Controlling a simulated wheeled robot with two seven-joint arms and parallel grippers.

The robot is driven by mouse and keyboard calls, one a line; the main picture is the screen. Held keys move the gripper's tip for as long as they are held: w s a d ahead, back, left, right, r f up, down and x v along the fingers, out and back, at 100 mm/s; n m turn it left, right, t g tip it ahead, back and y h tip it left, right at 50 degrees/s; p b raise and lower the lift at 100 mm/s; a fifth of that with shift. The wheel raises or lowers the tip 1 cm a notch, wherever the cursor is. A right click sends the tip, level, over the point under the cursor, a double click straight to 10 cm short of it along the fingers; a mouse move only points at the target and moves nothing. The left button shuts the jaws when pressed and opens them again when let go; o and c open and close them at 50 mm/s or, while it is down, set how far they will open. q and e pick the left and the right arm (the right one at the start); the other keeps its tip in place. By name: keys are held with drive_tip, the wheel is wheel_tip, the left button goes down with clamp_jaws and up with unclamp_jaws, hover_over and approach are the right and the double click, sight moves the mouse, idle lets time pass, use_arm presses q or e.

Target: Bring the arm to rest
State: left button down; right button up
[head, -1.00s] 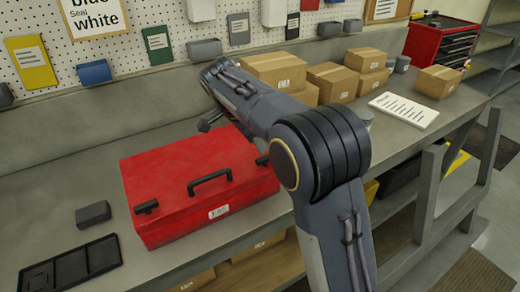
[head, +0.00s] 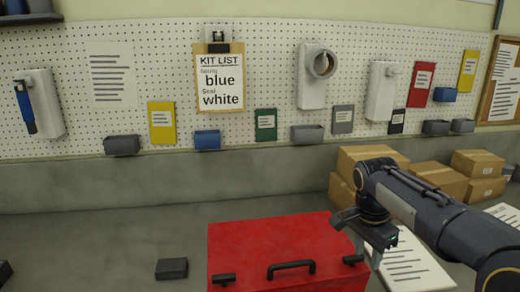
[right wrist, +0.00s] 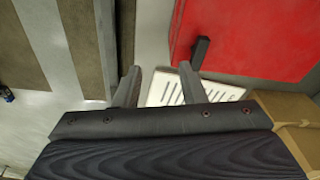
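My right arm comes in from the right edge of the head view. Its gripper (head: 359,246) hangs above the right end of the red toolbox (head: 240,245), over the bench. In the right wrist view the two fingers of that gripper (right wrist: 160,76) stand apart with nothing between them. A white printed sheet (right wrist: 165,89) shows beyond the gap, and the red toolbox (right wrist: 255,38) is at upper right. My left gripper is in neither view.
The closed toolbox has a black handle (head: 291,267). Cardboard boxes (head: 440,180) stand behind my right arm. A small dark block (head: 172,268) lies left of the toolbox. The kit list (head: 221,80) hangs on the pegboard. The bench left of the toolbox is mostly clear.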

drive_tip(key=s+a+f+n+t+y, duration=0.2)
drive_tip(key=s+n, duration=0.4)
drive_tip(key=s, duration=0.7)
drive_tip(key=s+a+f+n+t+y, duration=0.3)
drive_tip(key=s+n, duration=0.3)
drive_tip(key=s, duration=0.6)
drive_tip(key=shift+s+a+f, duration=0.3)
drive_tip(key=shift+s+f, duration=0.05)
drive_tip(key=shift+f, duration=0.35)
